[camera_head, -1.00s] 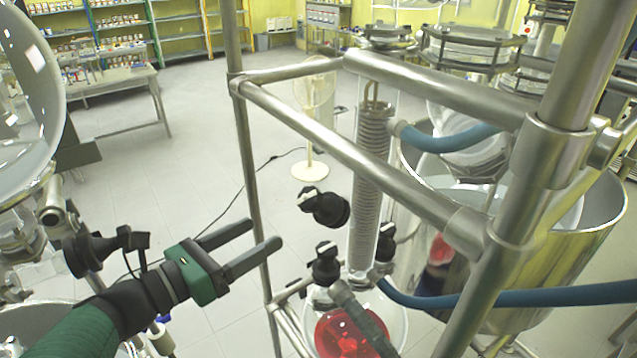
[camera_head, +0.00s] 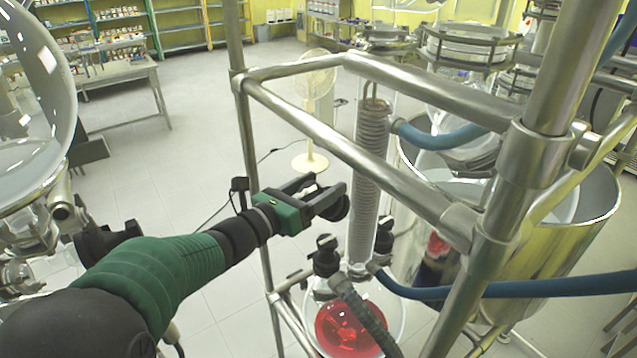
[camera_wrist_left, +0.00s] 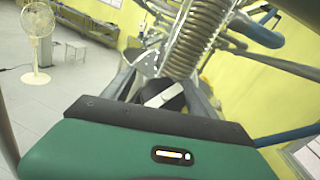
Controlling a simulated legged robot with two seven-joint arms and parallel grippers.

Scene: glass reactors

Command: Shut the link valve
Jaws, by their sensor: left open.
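My left gripper (camera_head: 328,186) reaches in from the left with its two grey fingers apart. Two other black knobs, one lower (camera_head: 326,256) and one to the right (camera_head: 384,238), sit near the condenser foot. No label shows which is the link valve. My right gripper is not in view.
A steel frame with a slanting rail (camera_head: 340,146) and a left post (camera_head: 249,120) stands around the condenser. Below is a round glass vessel with red liquid (camera_head: 350,326). Blue hoses (camera_head: 500,289) cross at right. A white fan (camera_head: 314,90) stands behind.

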